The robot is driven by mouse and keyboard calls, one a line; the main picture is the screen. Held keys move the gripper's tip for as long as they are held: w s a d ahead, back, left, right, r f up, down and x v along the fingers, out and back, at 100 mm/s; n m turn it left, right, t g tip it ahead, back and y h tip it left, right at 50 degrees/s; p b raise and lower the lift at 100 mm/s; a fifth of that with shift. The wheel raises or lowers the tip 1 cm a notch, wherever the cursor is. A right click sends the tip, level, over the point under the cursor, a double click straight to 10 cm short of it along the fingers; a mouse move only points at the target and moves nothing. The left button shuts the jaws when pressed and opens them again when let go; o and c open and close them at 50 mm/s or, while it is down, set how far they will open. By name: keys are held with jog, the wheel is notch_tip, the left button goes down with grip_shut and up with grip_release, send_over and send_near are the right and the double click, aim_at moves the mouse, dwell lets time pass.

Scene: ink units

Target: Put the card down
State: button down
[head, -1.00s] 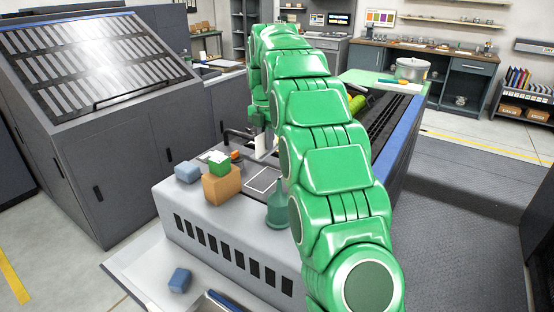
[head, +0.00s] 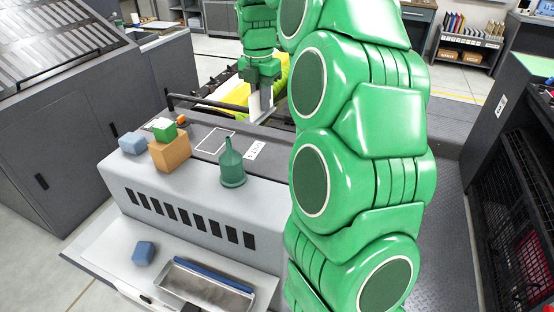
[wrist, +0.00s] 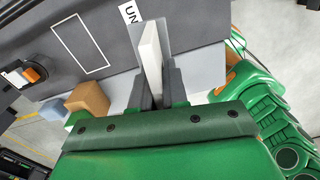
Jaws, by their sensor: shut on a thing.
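My gripper (head: 264,90) is shut on a pale, thin card (head: 255,106) in the head view. The card is held on edge above the back right of the grey unit's top (head: 200,152). In the wrist view the white card (wrist: 152,50) stands between the two dark fingers of my gripper (wrist: 157,85). A white outlined rectangle (head: 231,139) marks the unit's top, left of the card; it also shows in the wrist view (wrist: 104,57). Whether the card's lower edge touches anything cannot be told.
A green funnel-topped bottle (head: 232,170) stands near a white lettered label (head: 256,150). An orange block (head: 170,152) with a green box (head: 165,133) on it and a blue block (head: 132,143) stand left. A metal tray (head: 180,270) lies on the lower ledge.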

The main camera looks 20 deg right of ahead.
jog(key=s+f+n, duration=0.1)
jog(key=s+n, duration=0.1)
jog(key=s, duration=1.4)
jog(key=w+d+f, duration=0.1)
jog(key=w+f, duration=0.2)
jog(key=w, duration=0.1)
jog(key=w+d+f, duration=0.1)
jog(key=w+f, duration=0.1)
jog(key=w, duration=0.2)
jog(key=w+d+f, duration=0.1)
jog(key=w+f, duration=0.2)
jog(key=w, duration=0.1)
jog(key=shift+w+d+f, duration=0.15)
jog(key=shift+d+f, duration=0.15)
jog(key=shift+f, duration=0.05)
jog(key=shift+w+d+f, duration=0.1)
jog(key=shift+w+f, duration=0.45)
jog(key=shift+f, duration=1.65)
jog(key=shift+f, duration=0.1)
jog(key=c, duration=1.1)
grip_release()
jog(key=shift+c, duration=0.2)
